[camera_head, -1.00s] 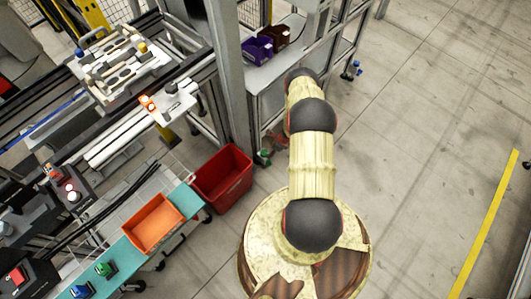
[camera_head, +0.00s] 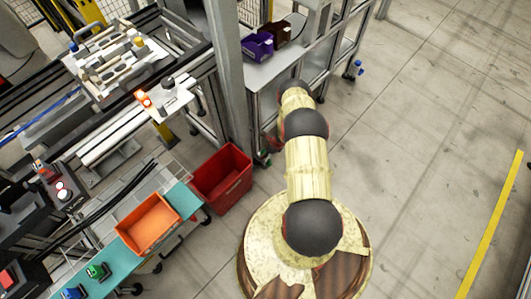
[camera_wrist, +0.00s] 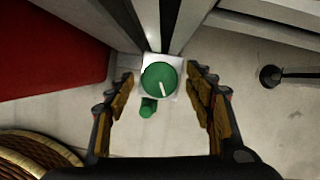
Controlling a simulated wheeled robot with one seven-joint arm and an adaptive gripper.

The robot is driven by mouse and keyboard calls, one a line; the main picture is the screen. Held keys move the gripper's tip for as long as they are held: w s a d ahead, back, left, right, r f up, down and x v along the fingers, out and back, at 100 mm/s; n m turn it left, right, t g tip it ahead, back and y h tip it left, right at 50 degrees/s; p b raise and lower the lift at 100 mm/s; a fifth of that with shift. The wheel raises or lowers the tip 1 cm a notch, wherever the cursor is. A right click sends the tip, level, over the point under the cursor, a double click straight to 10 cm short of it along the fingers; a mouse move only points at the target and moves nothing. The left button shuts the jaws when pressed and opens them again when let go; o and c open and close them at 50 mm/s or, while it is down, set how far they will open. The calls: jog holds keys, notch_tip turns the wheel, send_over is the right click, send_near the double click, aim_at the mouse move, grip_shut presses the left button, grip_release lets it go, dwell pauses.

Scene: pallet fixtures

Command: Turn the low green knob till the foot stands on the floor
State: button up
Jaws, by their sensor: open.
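The green knob (camera_wrist: 159,78) is a round disc with a white pointer mark, on a pale square plate at the base of a grey post. A smaller green piece (camera_wrist: 148,107) sits just below it in the wrist view; I cannot tell how it joins. My gripper (camera_wrist: 166,105) is open, its two brown-padded fingers on either side of the knob with gaps, not visibly touching it. In the head view the arm mostly hides the knob; a small bit of green (camera_head: 267,161) shows at the post's foot. The foot's contact with the floor cannot be made out.
A red bin (camera_head: 222,180) stands left of the post, and its wall fills the upper left of the wrist view (camera_wrist: 50,50). A grey shelf unit (camera_head: 272,77) with purple and brown bins is close behind. Open floor (camera_head: 420,150) lies to the right.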

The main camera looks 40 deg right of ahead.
jog(key=shift+c, duration=0.5)
jog(key=c, duration=1.1)
jog(key=shift+o, duration=0.2)
jog(key=m+p, duration=0.1)
jog(key=m, duration=0.1)
jog(key=m+h+p, duration=0.1)
jog(key=p, duration=0.1)
jog(key=shift+a+r+m, duration=0.15)
jog(key=shift+a+m, duration=0.05)
jog(key=shift+m, duration=0.2)
jog(key=m+h+p, duration=0.2)
jog(key=m, duration=0.2)
jog(key=shift+a+m, duration=0.1)
jog(key=shift+m, duration=0.5)
jog(key=o, duration=1.2)
jog(key=shift+c, duration=0.2)
